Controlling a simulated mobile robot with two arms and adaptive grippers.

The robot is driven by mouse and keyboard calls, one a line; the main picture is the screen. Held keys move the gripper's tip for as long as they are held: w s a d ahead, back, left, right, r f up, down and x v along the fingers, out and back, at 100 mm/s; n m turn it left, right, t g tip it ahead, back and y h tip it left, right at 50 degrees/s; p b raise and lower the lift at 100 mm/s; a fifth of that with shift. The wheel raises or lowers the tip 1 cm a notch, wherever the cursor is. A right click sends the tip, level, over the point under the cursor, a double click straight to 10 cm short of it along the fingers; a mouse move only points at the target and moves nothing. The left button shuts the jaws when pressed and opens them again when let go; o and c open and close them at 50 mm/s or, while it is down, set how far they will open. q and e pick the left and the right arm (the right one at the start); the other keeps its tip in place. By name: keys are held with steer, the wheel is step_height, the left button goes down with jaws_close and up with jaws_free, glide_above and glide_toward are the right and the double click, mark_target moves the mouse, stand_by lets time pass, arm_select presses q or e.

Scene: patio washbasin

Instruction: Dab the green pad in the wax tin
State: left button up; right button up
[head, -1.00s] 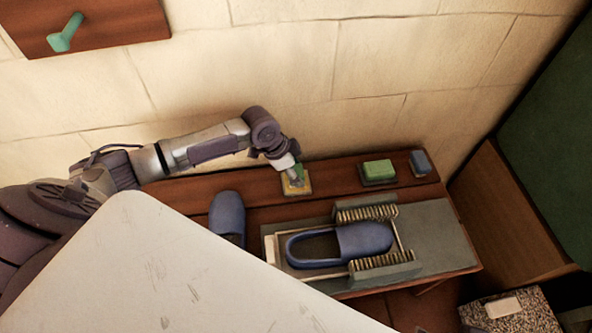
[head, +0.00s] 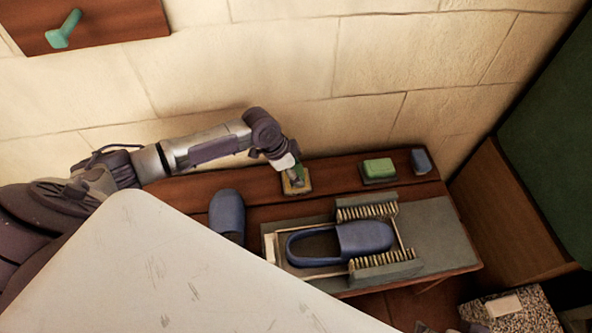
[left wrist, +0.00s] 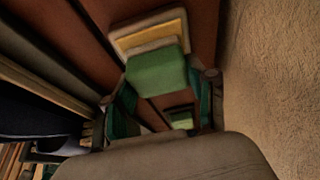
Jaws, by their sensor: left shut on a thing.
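My left gripper (head: 293,170) is shut on the green pad (head: 299,174), which also shows large between the fingers in the left wrist view (left wrist: 158,72), with a pale strip along one edge. The square wax tin (head: 306,188) with yellow wax lies on the wooden bench below the gripper. In the left wrist view the tin (left wrist: 123,36) shows right behind the pad. The pad is at or just over the wax; I cannot tell whether they touch. My right gripper is not in view.
Another green block (head: 378,166) and a blue block (head: 420,161) lie to the right on the bench (head: 340,176). In front, one blue slipper (head: 362,238) lies in a frame with brushes (head: 368,212); another (head: 228,213) stands left. The wall is close behind.

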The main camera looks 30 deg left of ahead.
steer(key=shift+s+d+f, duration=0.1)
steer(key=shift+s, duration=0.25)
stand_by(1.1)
arm_select(q)
steer(key=shift+s+f+p, duration=0.1)
steer(key=shift+p, duration=0.25)
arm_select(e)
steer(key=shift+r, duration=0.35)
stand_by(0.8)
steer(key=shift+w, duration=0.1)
